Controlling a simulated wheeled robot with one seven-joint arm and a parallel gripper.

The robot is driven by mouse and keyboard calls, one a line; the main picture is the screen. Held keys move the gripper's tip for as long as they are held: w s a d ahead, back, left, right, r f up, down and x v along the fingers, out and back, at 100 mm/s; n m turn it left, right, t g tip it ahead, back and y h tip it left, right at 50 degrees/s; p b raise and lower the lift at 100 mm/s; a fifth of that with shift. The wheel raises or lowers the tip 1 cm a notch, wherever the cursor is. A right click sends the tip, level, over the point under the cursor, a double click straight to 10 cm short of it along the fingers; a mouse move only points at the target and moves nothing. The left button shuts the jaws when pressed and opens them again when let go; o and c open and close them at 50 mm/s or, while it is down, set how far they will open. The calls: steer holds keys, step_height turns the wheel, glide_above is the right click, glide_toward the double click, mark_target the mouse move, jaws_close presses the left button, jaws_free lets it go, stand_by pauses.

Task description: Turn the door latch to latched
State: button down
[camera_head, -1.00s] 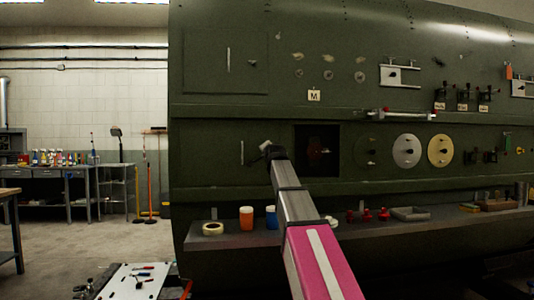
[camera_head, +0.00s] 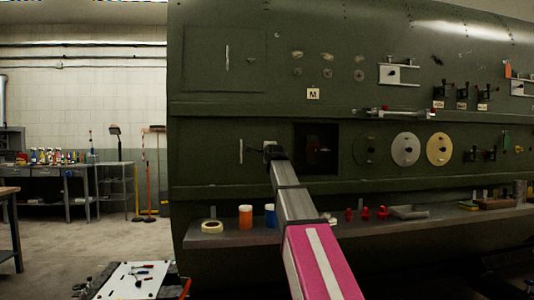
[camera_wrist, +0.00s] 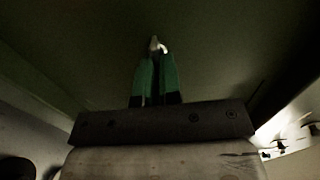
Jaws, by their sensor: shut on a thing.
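The door latch (camera_wrist: 155,43) shows in the wrist view as a small pale metal piece at the tips of my green fingers; most of it is hidden between them. My gripper (camera_wrist: 157,58) is shut on it, fingers close together and pointing at the dark green skin. In the head view my gripper (camera_head: 270,147) is against the fuselage side, just right of a thin upright pale strip (camera_head: 241,151). My wrist hides the latch there, so its angle cannot be told.
A dark square opening (camera_head: 316,149) lies just right of my wrist. Below runs a shelf (camera_head: 232,235) with a tape roll (camera_head: 212,227), an orange jar (camera_head: 246,216) and a blue jar (camera_head: 270,215).

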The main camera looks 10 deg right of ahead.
stand_by(0.4)
steer(key=c, duration=1.3)
jaws_free()
steer(key=shift+s, duration=0.1)
steer(key=s, duration=1)
steer(key=shift+s, duration=0.3)
